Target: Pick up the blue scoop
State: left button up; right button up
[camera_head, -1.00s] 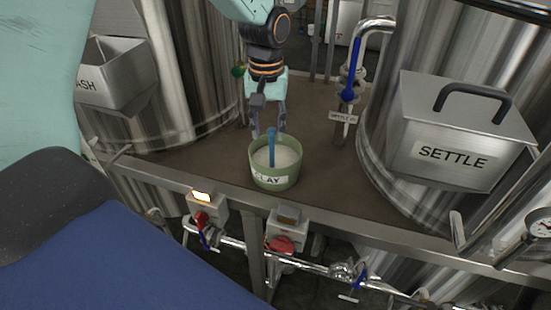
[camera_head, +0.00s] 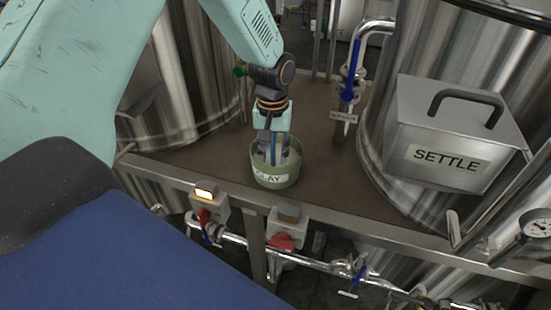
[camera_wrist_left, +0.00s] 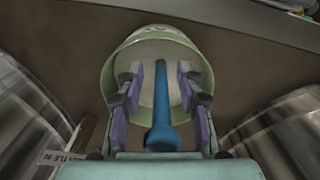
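A green pot labelled CLAY (camera_head: 293,176) stands on the brown deck and holds pale powder. The blue scoop (camera_head: 273,151) stands in it, handle up and lower end hidden in the powder. It also shows in the left wrist view (camera_wrist_left: 162,128), its handle pointing toward the camera. My left gripper (camera_head: 274,158) is above the pot, pointing down, with its fingertips at the mouth. In the wrist view the left gripper's fingers (camera_wrist_left: 159,80) are apart, one on each side of the handle, with gaps on both sides. My right gripper is not in view.
A steel box labelled SETTLE (camera_head: 447,140) hangs on the tank at the right. A pipe with a blue-handled valve (camera_head: 347,92) rises behind the pot. A metal rail (camera_head: 330,231) with switch boxes runs along the front edge. The deck around the pot is clear.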

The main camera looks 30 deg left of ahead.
pick_arm(q)
jog(key=shift+a, duration=0.1)
grip_shut()
notch_tip(320, 180, up, 9)
jog(key=shift+f+b, duration=0.15)
jog(key=shift+b, duration=0.6)
jog(key=shift+r, duration=0.6)
